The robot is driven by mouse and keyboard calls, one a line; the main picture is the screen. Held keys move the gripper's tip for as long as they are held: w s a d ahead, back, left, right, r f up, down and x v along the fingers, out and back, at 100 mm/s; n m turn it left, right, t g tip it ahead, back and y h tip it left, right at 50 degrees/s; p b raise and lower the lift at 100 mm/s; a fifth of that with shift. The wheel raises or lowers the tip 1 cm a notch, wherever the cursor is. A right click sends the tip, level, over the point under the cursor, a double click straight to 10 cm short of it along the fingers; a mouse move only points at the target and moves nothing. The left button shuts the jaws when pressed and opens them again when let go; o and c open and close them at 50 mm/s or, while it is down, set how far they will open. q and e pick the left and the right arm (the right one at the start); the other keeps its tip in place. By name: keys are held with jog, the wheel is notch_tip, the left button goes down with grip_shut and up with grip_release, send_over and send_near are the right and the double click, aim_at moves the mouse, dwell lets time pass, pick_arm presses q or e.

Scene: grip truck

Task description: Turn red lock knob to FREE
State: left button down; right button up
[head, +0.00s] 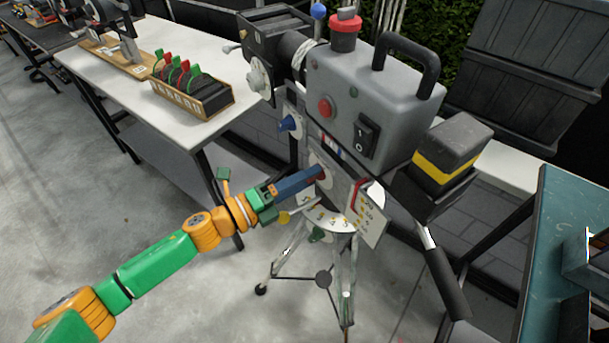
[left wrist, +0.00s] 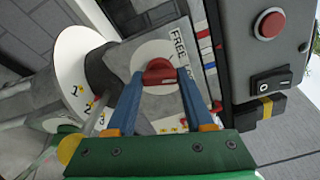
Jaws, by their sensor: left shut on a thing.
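The red lock knob (left wrist: 159,72) sits on a round pale disc (left wrist: 150,55) on the side of the camera head, with the printed word FREE beside it in the left wrist view. My left gripper (left wrist: 156,84) has its two blue fingers closed on either side of the knob. In the head view my left gripper (head: 322,174) reaches the same spot below the grey camera body (head: 375,95), and its fingers mostly hide the knob. The lettering after FREE is partly covered by a finger. My right gripper is not in view.
The camera stands on a tripod (head: 345,290) with a black pan handle (head: 445,275) at its right. A white table (head: 150,50) with a wooden rack (head: 195,98) stands at the left. A teal bench (head: 560,230) is at the right. Open floor lies at the lower left.

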pick_arm(q)
jog(key=n+p, duration=0.1)
jog(key=n, duration=0.3)
jog(key=shift+r+n+p, duration=0.15)
jog(key=shift+n+p, duration=0.15)
jog(key=shift+p, duration=0.05)
jog(key=shift+n+p, duration=0.7)
jog(key=shift+n, duration=1.6)
jog(key=shift+c, duration=1.4)
grip_release()
jog(key=b+v, duration=0.1)
jog(key=v, duration=0.6)
jog(key=shift+b, duration=0.3)
